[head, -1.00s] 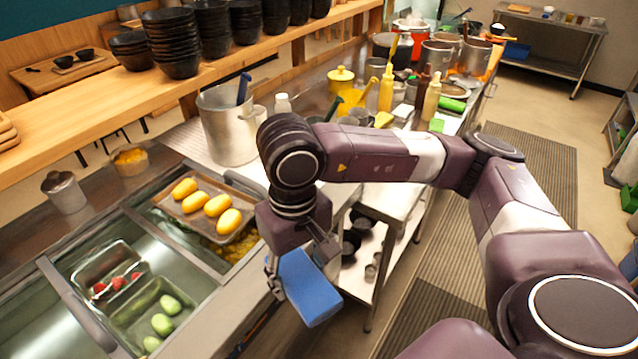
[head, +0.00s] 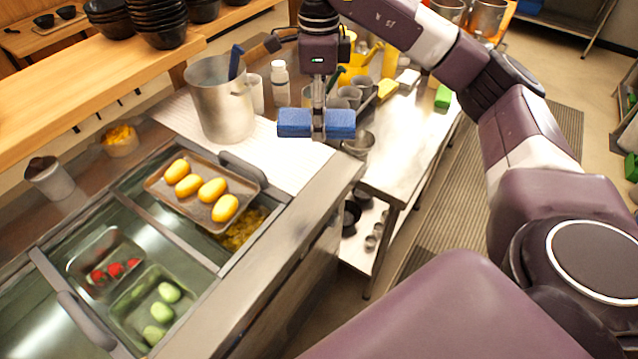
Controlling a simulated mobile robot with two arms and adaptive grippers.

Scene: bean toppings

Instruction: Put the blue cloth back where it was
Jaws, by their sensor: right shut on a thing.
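The blue cloth (head: 293,123) is a thick, folded rectangle in the head view, upper middle. My right gripper (head: 318,128) points down and is shut on the cloth, with a finger across its near face. The cloth is at the right end of the white ribbed counter surface (head: 270,160), near the steel table (head: 405,150). I cannot tell whether the cloth touches the surface below. My left gripper is not in view.
A steel pot (head: 220,110) and a white bottle (head: 281,82) stand left of the cloth. Small metal cups (head: 358,146) are close on its right. A tray of yellow items (head: 160,195) lies at front left. The steel table's near part is clear.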

